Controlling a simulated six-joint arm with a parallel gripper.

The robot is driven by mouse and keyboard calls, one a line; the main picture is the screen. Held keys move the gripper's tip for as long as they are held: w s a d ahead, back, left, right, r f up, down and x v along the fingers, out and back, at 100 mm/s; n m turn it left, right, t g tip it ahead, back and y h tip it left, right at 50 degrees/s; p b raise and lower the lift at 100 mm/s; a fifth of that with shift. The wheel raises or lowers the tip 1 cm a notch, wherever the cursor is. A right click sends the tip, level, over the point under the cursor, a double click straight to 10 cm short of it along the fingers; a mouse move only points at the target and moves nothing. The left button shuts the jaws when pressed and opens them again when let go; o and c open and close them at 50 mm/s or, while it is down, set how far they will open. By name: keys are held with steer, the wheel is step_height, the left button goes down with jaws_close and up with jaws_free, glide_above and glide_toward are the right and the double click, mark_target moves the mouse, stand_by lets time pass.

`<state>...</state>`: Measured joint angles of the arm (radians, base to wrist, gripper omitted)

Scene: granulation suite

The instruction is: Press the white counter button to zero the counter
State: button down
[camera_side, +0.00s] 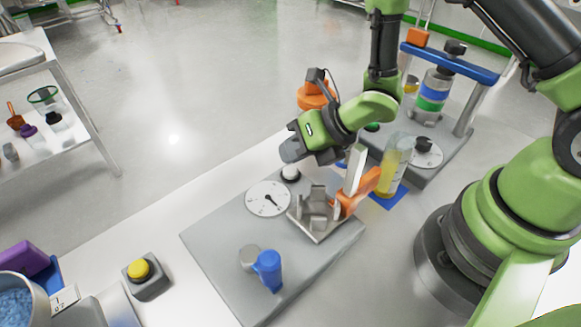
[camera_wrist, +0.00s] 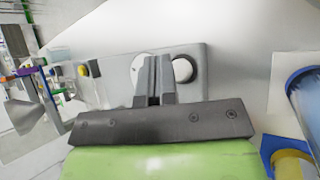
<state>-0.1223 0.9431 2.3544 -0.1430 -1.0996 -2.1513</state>
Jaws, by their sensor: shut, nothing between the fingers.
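The white counter button (camera_side: 290,172) sits in a dark ring on the grey instrument plate (camera_side: 215,235), just behind the round white dial (camera_side: 267,199) with its black pointer. My gripper (camera_side: 290,152) is shut and empty. In the side view its fingertips are just above the button, with a small gap. In the wrist view the shut fingers (camera_wrist: 154,60) point toward the plate. The button (camera_wrist: 182,70) shows right of the fingers there, and they cover part of the dial (camera_wrist: 139,66).
A grey metal holder (camera_side: 318,215) and an orange clamp (camera_side: 360,190) stand beside the dial. A blue knob (camera_side: 268,268) is at the plate's front. A yellow button box (camera_side: 148,277) is at left. A yellow bottle (camera_side: 394,167) stands at right.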

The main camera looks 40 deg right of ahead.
mark_target(293, 168)
steer(key=shift+f, duration=0.4)
steer(key=shift+f, duration=0.5)
stand_by(0.8)
steer(key=shift+r, duration=0.95)
steer(key=shift+r, duration=2.5)
